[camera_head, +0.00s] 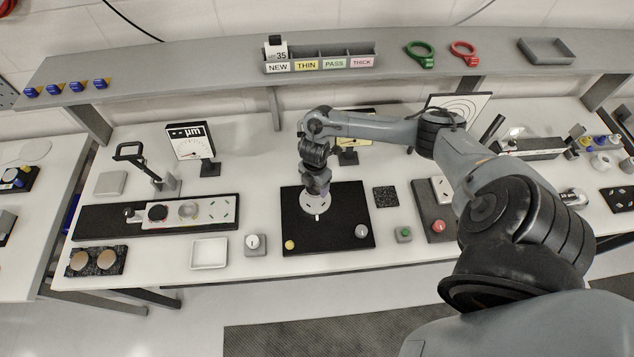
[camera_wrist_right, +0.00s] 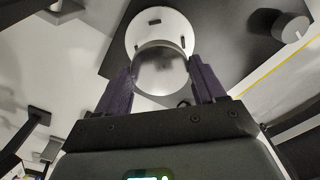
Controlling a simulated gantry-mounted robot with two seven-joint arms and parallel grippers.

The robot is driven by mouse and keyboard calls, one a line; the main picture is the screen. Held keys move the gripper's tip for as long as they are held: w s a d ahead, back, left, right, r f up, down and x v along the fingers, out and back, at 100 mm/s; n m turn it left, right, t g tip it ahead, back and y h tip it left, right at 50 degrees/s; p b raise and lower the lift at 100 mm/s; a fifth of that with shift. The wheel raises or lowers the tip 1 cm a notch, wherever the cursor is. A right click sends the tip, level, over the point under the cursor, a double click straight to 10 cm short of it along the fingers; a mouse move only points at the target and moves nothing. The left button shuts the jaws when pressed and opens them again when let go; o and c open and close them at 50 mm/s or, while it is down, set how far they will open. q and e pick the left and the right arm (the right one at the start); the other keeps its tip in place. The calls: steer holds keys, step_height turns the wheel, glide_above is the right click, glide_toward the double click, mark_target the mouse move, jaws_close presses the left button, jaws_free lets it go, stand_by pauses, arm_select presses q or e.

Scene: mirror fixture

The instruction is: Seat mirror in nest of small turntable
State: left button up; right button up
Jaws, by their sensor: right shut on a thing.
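My right gripper (camera_head: 318,191) points down over a small white turntable (camera_head: 308,204) on a black base board (camera_head: 345,230). In the right wrist view its two dark fingers (camera_wrist_right: 163,78) are shut on the round, shiny mirror (camera_wrist_right: 160,68), one on each side of it. The white turntable (camera_wrist_right: 150,17), with dark slots, shows just behind the mirror. The mirror overlaps its edge and hides part of it, including the nest. I cannot tell whether mirror and turntable touch. In the head view the gripper hides the mirror. My left gripper is not in view.
A dark textured pad (camera_head: 386,197) lies to the right.

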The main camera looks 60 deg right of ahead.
steer(key=shift+f+b, duration=1.75)
steer(key=shift+f, duration=0.05)
steer(key=shift+f+b, duration=0.4)
steer(key=shift+f, duration=0.4)
steer(key=shift+p, duration=0.4)
steer(key=shift+f, duration=0.1)
steer(key=shift+f, duration=0.35)
steer(key=shift+f, duration=0.25)
stand_by(0.5)
